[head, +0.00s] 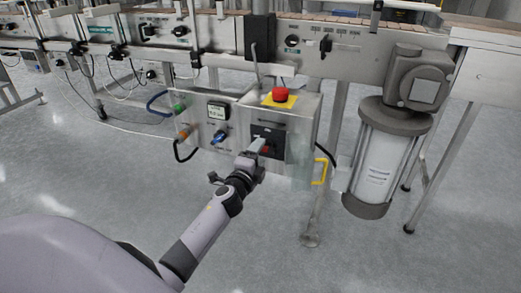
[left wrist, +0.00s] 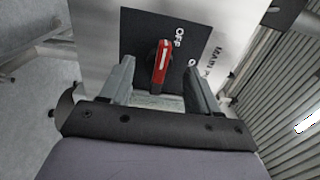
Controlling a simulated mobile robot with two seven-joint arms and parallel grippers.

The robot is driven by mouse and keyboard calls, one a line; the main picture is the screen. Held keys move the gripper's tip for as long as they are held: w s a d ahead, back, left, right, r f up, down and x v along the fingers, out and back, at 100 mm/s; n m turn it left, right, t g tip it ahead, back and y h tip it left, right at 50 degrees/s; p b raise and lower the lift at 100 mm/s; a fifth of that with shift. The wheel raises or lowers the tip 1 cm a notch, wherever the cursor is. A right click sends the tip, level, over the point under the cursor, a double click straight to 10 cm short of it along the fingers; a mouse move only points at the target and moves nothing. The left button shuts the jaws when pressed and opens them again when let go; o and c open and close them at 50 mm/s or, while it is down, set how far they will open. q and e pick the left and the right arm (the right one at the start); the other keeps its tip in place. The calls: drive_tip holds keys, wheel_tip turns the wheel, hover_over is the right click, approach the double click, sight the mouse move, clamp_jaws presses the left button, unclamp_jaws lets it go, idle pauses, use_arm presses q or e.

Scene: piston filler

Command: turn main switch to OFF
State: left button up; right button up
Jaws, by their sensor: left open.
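The main switch is a red handle with a white line (left wrist: 161,62) on a black square plate (left wrist: 137,32); in the head view the plate (head: 277,134) is on the front of the steel control box (head: 305,112). In the left wrist view the handle stands nearly upright in the picture, its upper end beside the word OFF. A second label is partly hidden by the right finger. My left gripper (left wrist: 160,82) is open, its fingers on either side of the handle with gaps visible. In the head view, my left gripper (head: 255,150) partly covers the switch. My right gripper is not in view.
A red emergency button on a yellow base (head: 280,95) sits atop the box. A gauge display (head: 217,112), a blue knob (head: 220,136) and a yellow handle (head: 320,170) are nearby. A cylindrical unit (head: 378,160) stands right. The floor in front is clear.

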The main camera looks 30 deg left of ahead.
use_arm(q)
drive_tip(key=v, duration=0.5)
drive_tip(key=shift+p, duration=0.4)
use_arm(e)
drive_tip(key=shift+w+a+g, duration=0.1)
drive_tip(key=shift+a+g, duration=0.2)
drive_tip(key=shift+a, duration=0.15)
use_arm(q)
drive_tip(key=shift+d, duration=0.1)
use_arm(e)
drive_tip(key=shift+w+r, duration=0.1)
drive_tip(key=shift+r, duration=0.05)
